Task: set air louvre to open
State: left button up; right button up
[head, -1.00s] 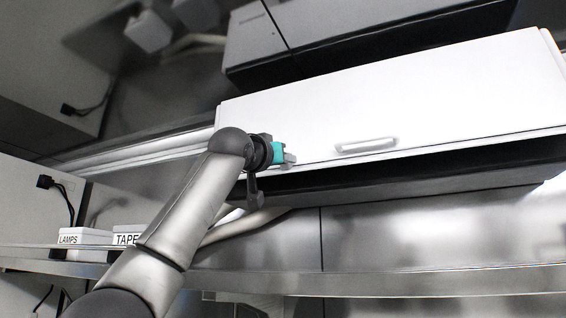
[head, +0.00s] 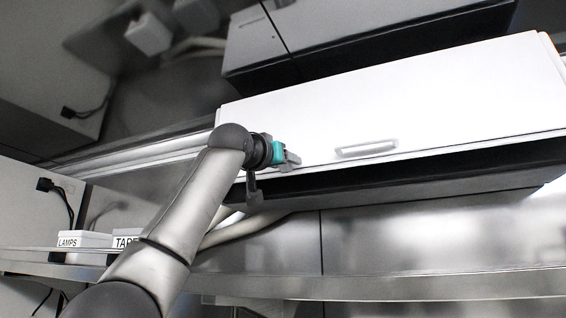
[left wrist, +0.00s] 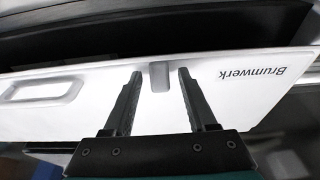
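A long white unit (head: 440,95) hangs on the wall, and its front also shows in the left wrist view (left wrist: 235,95), upside down with the word "Brumwerk". A small grey tab (left wrist: 160,76) sits at the edge of this front. I take it to be the louvre's tab, but its setting cannot be read. My left gripper (head: 291,159) is at the unit's lower left edge. In the left wrist view the gripper (left wrist: 160,74) is open, with one finger on each side of the tab and gaps visible. The tab is hidden in the head view. My right gripper is out of view.
A recessed handle (head: 366,149) is on the white front, right of the gripper. Pale pipes (head: 235,228) run below and behind my left arm. A steel shelf (head: 400,283) holds boxes labelled LAMPS (head: 84,240) and TAPE (head: 124,241).

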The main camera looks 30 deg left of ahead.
pick_arm(q)
jog(key=b+v, duration=0.9)
jog(key=v, duration=0.6)
jog(key=shift+s, duration=0.2)
jog(key=shift+w, duration=0.1)
